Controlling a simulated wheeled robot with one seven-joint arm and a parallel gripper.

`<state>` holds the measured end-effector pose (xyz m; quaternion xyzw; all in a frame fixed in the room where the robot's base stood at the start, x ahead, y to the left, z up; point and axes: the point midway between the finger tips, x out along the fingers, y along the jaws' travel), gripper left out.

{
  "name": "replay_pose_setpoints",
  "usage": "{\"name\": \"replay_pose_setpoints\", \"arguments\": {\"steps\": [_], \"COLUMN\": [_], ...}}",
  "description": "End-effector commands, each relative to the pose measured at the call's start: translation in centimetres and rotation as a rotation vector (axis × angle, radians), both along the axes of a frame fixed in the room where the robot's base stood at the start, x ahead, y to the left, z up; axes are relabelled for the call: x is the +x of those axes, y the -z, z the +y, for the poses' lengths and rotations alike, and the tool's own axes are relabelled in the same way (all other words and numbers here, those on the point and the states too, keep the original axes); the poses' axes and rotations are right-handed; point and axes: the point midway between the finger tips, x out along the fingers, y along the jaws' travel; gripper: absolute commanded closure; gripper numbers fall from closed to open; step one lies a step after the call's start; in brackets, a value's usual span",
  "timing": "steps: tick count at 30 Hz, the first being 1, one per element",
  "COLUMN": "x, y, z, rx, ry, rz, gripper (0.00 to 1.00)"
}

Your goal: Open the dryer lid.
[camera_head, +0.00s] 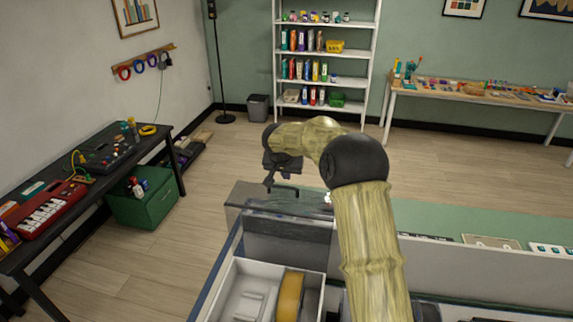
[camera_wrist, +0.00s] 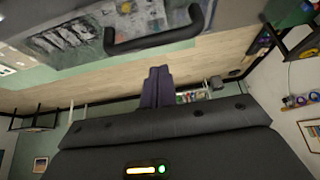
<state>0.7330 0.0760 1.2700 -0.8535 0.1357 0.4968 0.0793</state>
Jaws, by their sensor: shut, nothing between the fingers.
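The dryer seems to be the pale box (camera_head: 232,283) at bottom centre in the head view, with an orange spool (camera_head: 289,296) inside. A smoky see-through panel (camera_head: 285,243) at its far side looks like the lid; I cannot tell its exact angle. In the wrist view, which is upside down, a grey see-through panel (camera_wrist: 85,40) with a black bar handle (camera_wrist: 155,42) fills the top. My gripper (camera_head: 269,187) is beyond the panel's far edge in the head view. In the wrist view my gripper (camera_wrist: 157,72) has its fingers together and empty, apart from the handle.
A dark bench (camera_head: 70,210) with a red keyboard (camera_head: 45,207) stands at left, a green crate (camera_head: 146,203) beside it. A white shelf (camera_head: 278,75) and a long table (camera_head: 480,98) stand at the back. The floor between is mostly clear. My arm hides part of the counter.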

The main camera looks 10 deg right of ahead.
Motion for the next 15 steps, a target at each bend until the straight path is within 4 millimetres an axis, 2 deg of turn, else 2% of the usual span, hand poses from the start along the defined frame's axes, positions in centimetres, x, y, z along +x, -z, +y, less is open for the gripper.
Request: {"name": "replay_pose_setpoints", "arguments": {"steps": [7,15], "x": [-1.9,-2.3], "y": [0.2,0.4], "z": [0.6,0.8], "rx": [-0.001,0.0], "ry": [-0.001,-0.001], "rz": [0.002,0.0], "gripper": [1.0,1.0]}}
